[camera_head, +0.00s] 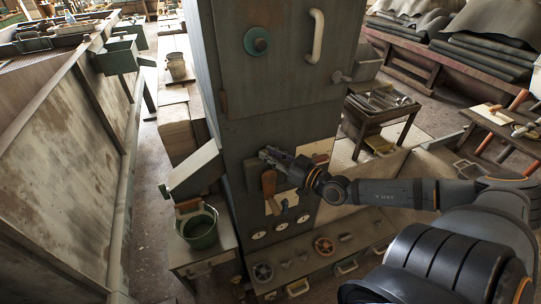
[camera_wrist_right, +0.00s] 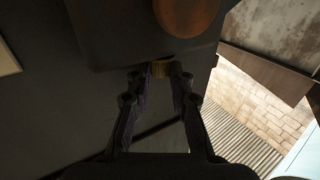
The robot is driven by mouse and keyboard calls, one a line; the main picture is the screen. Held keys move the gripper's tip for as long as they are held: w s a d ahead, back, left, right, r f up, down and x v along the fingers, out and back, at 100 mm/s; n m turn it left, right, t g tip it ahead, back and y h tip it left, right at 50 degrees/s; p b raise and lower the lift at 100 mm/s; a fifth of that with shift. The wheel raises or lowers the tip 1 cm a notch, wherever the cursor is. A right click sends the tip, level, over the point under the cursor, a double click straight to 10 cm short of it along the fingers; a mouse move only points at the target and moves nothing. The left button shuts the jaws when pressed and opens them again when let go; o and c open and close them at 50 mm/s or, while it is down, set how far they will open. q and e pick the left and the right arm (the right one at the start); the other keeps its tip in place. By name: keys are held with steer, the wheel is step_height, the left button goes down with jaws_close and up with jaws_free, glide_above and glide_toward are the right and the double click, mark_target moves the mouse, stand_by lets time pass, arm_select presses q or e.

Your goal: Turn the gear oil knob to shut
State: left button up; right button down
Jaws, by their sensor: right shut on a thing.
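My right gripper (camera_head: 268,157) reaches in from the right to the front of the tall grey-green cabinet (camera_head: 270,90). I take this piece for the gear oil knob, but no label can be read. The fingers and wrist hide it in the head view. A brown wooden handle (camera_head: 268,183) hangs just below the gripper. A rounded brown end (camera_wrist_right: 187,14) shows above the fingers in the wrist view. My left gripper is not in view.
A teal knob (camera_head: 257,41) and pale handle (camera_head: 316,36) are above. A green bucket (camera_head: 198,230) stands at left on a bench.

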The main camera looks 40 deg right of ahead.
steer(key=c, duration=1.2)
jaws_free()
steer(key=shift+h, duration=0.3)
steer(key=m+h+b, duration=0.2)
steer(key=m+h, duration=0.1)
steer(key=h, duration=0.1)
steer(key=a+m+h+b, duration=0.1)
steer(key=m+h+b, duration=0.2)
steer(key=h, duration=0.1)
steer(key=m+g+h+b, duration=0.1)
steer(key=m+h+b, duration=0.2)
steer(key=h, duration=0.1)
steer(key=shift+w+a+h, duration=0.1)
steer(key=shift+a+h, duration=0.3)
steer(key=shift+h, duration=0.3)
